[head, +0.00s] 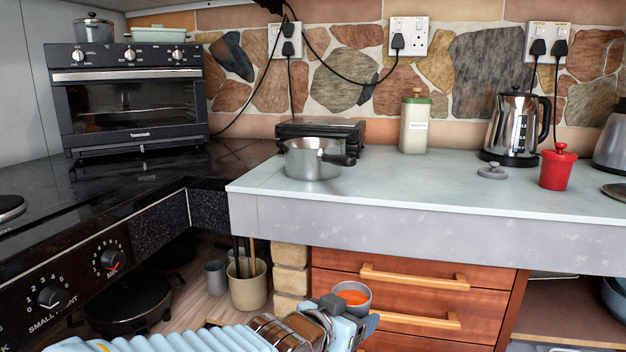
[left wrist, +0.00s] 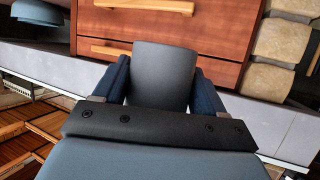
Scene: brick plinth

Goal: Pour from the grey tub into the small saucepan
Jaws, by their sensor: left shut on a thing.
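The grey tub (head: 352,290) with orange contents is held by my left gripper (head: 348,306) in front of the drawers, below the counter top. In the left wrist view the grey tub (left wrist: 163,75) sits between the two dark fingers of my left gripper (left wrist: 160,92), which are shut on it. The small saucepan (head: 314,162) stands upright on the pale counter near its left end, with its dark handle pointing right. It is above and to the left of the tub, well apart from it. My right gripper is not in view.
The pale counter (head: 430,190) is clear in front. A black grill (head: 320,131) stands behind the saucepan. A grey lid (head: 492,171), red pot (head: 558,168), kettle (head: 515,127) and green-topped canister (head: 415,124) stand to the right. Drawer handles (head: 415,277) stick out near the tub.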

